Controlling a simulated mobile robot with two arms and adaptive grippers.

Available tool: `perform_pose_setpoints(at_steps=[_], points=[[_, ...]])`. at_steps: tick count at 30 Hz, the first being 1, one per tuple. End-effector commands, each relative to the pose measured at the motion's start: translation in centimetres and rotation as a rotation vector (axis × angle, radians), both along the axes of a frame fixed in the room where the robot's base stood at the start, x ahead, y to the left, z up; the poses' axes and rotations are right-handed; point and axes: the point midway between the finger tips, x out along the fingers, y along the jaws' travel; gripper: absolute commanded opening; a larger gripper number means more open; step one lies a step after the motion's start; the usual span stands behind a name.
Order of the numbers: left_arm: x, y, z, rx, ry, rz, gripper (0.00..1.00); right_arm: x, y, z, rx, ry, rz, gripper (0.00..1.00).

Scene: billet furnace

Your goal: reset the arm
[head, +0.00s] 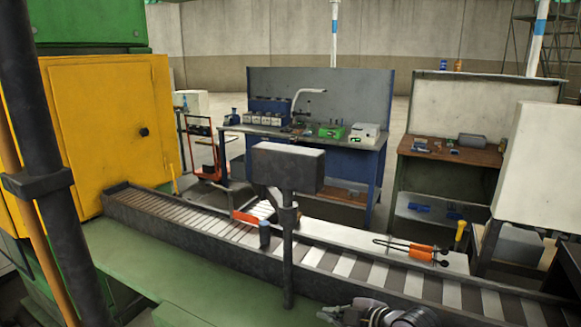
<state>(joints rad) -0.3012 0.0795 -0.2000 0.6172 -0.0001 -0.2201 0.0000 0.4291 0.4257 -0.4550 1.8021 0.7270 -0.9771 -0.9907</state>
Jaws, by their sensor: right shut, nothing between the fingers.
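My right gripper (336,313) shows at the bottom edge, right of the middle, with part of my right arm behind it. Its fingers point left and are shut, with nothing held. It appears in front of the near wall of the roller conveyor (240,237), to the right of the post's foot; I cannot tell the gap. My left gripper is out of view.
A grey box on a post (288,168) stands before the conveyor. Orange-handled tongs (420,252) lie on a light ledge behind it. A yellow cabinet (115,130) stands left. A blue bench (362,165) and wood-topped bench (450,152) stand behind. Green surface (190,260) at front left is clear.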

Motion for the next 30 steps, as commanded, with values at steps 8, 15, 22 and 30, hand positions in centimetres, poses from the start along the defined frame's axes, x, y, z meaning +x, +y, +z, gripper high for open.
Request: perform_pose_setpoints(at_steps=[8,15,22,30], points=[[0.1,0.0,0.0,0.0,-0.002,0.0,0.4,-12.3,-0.9,-8.6,0.111,0.364,-0.299,0.0],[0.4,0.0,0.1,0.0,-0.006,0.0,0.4,-22.3,-5.0,-12.4,0.174,0.617,-0.672,0.0],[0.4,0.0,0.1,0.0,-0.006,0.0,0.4,-28.9,-8.4,-13.5,0.197,0.745,-0.948,0.0],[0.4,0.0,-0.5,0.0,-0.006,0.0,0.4,-34.3,-11.4,-14.8,0.198,0.829,-1.195,0.0]])
